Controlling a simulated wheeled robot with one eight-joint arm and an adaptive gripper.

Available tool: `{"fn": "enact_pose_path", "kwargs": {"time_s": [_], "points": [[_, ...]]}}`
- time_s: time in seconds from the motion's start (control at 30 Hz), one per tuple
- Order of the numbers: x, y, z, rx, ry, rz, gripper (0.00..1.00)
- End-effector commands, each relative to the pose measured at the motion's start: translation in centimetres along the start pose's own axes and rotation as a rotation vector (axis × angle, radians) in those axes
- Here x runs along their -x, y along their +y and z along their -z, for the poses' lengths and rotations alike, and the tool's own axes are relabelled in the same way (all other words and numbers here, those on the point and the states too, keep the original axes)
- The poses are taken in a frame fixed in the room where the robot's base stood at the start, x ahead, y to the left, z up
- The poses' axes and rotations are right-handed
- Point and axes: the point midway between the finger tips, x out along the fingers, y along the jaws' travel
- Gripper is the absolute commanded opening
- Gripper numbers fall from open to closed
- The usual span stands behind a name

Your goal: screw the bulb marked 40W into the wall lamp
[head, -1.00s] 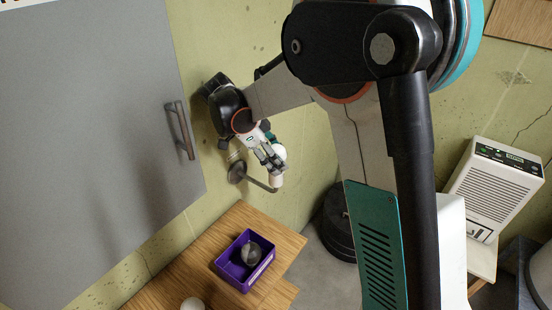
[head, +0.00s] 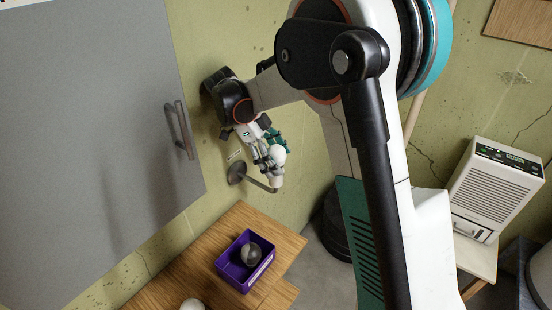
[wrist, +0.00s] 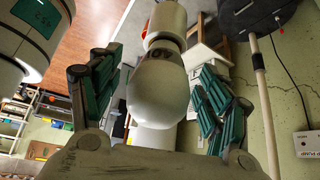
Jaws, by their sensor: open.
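The wall lamp (head: 236,173) has a round dark plate on the wall, a bent arm and a pale upright socket (head: 277,182). A white bulb (head: 277,156) sits at the top of this socket; whether it is fully screwed in cannot be told. In the wrist view the bulb (wrist: 158,92) lies between my fingers, with the white socket (wrist: 167,20) beyond it. My gripper (head: 267,150) is open beside the bulb. In the wrist view its teal pads (wrist: 157,98) stand apart from the glass on both sides.
A purple box (head: 231,277) holding a grey and dark round bulb (head: 251,254) stands on the wooden table (head: 213,233). Another white bulb (head: 192,304) is at the bottom edge. A grey cabinet (head: 90,130) with a handle is left of the lamp. A white appliance (head: 495,190) stands right.

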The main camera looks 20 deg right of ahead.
Motion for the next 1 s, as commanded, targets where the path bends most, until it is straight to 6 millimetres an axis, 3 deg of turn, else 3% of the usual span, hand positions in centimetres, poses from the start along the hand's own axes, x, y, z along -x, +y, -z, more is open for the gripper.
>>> {"fn": "enact_pose_path", "kwargs": {"time_s": [0.17, 0.5, 0.7, 0.87, 1.0], "points": [[0.9, 0.0, 0.6, 0.0, 0.0, 0.0, 0.71], [6.0, 0.0, 3.9, 0.0, 0.0, 0.0, 0.71], [7.9, -0.1, 5.1, 0.0, 0.0, 0.0, 0.71], [7.8, -0.1, 6.0, 0.005, -0.048, -0.017, 0.71], [5.9, 0.0, 7.4, 0.016, -0.237, -0.062, 0.71]]}}
